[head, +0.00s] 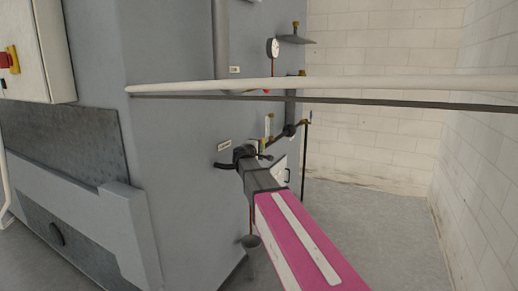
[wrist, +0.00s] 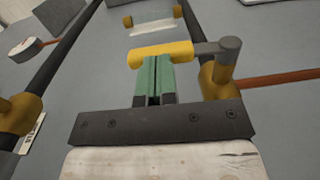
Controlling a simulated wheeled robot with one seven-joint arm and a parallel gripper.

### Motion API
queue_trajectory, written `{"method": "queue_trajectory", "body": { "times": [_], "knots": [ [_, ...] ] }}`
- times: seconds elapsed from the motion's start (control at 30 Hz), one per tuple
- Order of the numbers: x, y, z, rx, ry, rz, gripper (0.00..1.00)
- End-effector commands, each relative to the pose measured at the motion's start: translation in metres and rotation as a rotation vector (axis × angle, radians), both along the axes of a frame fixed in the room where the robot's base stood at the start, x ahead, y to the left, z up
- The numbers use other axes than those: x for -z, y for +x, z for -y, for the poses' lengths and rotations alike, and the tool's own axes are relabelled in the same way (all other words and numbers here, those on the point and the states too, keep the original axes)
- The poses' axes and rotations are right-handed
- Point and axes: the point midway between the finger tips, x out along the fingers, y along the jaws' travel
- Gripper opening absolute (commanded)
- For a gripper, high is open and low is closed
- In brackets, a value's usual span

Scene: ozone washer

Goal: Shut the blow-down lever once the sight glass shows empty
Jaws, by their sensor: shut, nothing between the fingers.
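My gripper (wrist: 153,62) is shut and empty, its green fingers pressed together. The fingertips are at the near edge of a yellow lever grip (wrist: 160,54); I cannot tell whether they touch it. The grip runs crosswise to a grey arm and pivot (wrist: 230,46) above a brass valve body (wrist: 214,88); I take this as the blow-down lever. The sight glass (wrist: 152,19), a pale tube between brass ends, lies beyond it; its level is unclear. In the head view the sight glass (head: 268,126) stands above my gripper (head: 263,156), whose wrist hides most of the lever.
A pressure gauge (head: 272,47) and pipes project from the grey machine (head: 180,130). A long pale bar (head: 350,85) crosses the head view. In the wrist view, a dark pipe with a brass fitting (wrist: 20,112) is left and an orange-brown rod (wrist: 280,80) right. Floor (head: 370,225) is clear.

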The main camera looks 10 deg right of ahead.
Motion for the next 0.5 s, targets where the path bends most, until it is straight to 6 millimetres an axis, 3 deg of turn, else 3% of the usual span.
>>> {"method": "queue_trajectory", "body": {
  "times": [0.5],
  "knots": [
    [-0.007,0.012,0.008,0.001,0.100,-0.134,0.00]
  ]
}}
